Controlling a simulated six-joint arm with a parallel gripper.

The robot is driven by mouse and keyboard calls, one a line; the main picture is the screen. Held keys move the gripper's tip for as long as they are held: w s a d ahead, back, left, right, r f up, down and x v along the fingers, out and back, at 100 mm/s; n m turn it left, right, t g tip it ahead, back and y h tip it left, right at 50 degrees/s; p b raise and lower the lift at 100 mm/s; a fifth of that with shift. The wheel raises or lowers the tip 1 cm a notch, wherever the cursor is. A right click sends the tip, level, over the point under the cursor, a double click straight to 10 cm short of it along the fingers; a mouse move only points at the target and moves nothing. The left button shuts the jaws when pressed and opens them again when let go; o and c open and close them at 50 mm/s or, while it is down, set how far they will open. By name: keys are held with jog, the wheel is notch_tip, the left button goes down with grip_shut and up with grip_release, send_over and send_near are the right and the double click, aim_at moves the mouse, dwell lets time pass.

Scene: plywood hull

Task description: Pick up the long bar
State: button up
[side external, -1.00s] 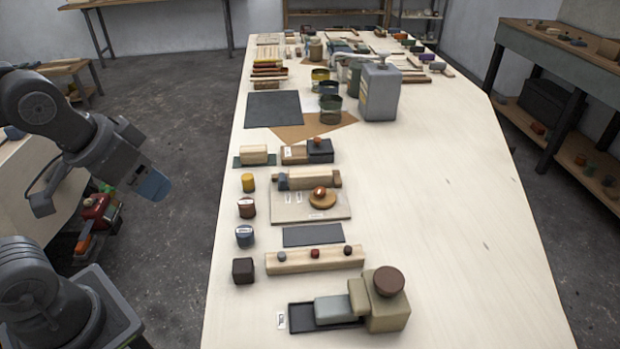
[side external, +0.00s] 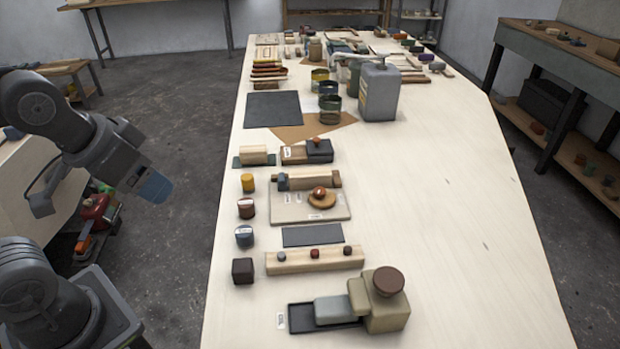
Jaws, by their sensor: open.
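The longest bar-like piece near me is a pale wooden bar (side external: 290,262) lying across the front part of the long table, with small grey, red and dark red knobs along its top. Another wooden bar (side external: 315,180) with a blue-grey end lies farther back at the rear of a beige board (side external: 290,213). I cannot tell for sure which is meant. My gripper (side external: 155,187) is at the left, off the table's left edge and apart from both bars. It is open and holds nothing that I can see; its fingers are small in this view.
A black tray (side external: 297,316) with a grey block and an olive block (side external: 385,315) with a brown round top stand at the front. A dark cube (side external: 243,271) and several small cylinders line the left edge. A grey canister (side external: 379,92) stands farther back. The table's right side is clear.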

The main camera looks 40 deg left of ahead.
jog(key=shift+r, duration=0.1)
jog(key=w+r+m+g, duration=0.15)
jog(key=w+r, duration=0.25)
jog(key=w, duration=0.4)
jog(key=m+g, duration=0.4)
jog(key=m, duration=0.4)
send_over(302, 172)
notch_tip(302, 172, down, 8)
jog(key=shift+n, duration=0.25)
notch_tip(302, 172, down, 14)
jog(key=shift+r, duration=0.2)
jog(key=shift+c, duration=0.4)
jog(key=c, duration=0.9)
